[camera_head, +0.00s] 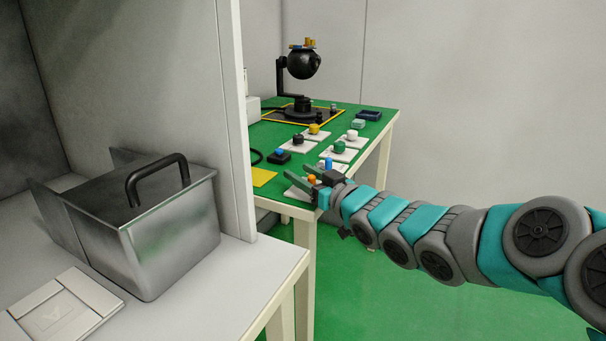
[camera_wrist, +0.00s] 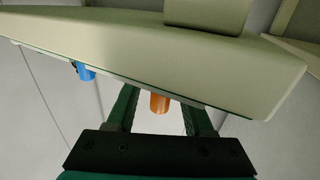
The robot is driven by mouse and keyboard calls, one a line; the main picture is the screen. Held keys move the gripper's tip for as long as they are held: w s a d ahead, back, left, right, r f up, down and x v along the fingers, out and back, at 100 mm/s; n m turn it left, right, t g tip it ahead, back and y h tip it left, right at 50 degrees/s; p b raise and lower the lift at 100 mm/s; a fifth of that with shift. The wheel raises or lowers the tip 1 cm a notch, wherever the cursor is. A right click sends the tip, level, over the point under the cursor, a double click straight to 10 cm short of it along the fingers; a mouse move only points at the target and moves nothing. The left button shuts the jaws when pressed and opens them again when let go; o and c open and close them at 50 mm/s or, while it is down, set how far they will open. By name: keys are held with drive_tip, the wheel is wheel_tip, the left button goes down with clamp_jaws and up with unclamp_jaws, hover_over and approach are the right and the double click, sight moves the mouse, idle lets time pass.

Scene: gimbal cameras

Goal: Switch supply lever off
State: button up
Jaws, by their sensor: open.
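My gripper (camera_head: 306,183) reaches the near edge of the green table from the right, with its two green fingers apart. An orange knob (camera_head: 311,179) shows at the fingers, and a blue knob (camera_head: 328,163) stands just beyond them. In the wrist view the open fingers (camera_wrist: 158,115) straddle the orange knob (camera_wrist: 160,103) in the picture; I cannot tell whether they touch it. The blue knob (camera_wrist: 86,72) is to the left, outside the fingers. No label shows which control is the supply lever.
The green table (camera_head: 375,125) carries several pale plates with coloured knobs and a black gimbal camera (camera_head: 304,64). A yellow sheet (camera_head: 263,177) lies near its left edge. At left, a metal box (camera_head: 170,235) with a black handle sits on a white bench. Green floor lies between.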

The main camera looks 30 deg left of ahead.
drive_tip(key=shift+c, duration=0.4)
clamp_jaws()
drive_tip(key=shift+f+t+b, duration=0.25)
drive_tip(key=shift+t+b, duration=0.05)
drive_tip(key=shift+b, duration=0.95)
drive_tip(key=m+t+h+b, duration=0.1)
drive_tip(key=m+t+b, duration=0.1)
drive_tip(key=b, duration=0.4)
drive_tip(key=shift+d+f+h+b, duration=0.1)
drive_tip(key=shift+f+h+b, duration=0.05)
drive_tip(key=shift+h+b, duration=0.2)
drive_tip(key=shift+t+b, duration=0.3)
drive_tip(key=shift+b, duration=0.25)
drive_tip(key=shift+r+m+t+h+b, duration=0.35)
drive_tip(key=shift+m+t+b, duration=0.2)
drive_tip(key=shift+b, duration=0.45)
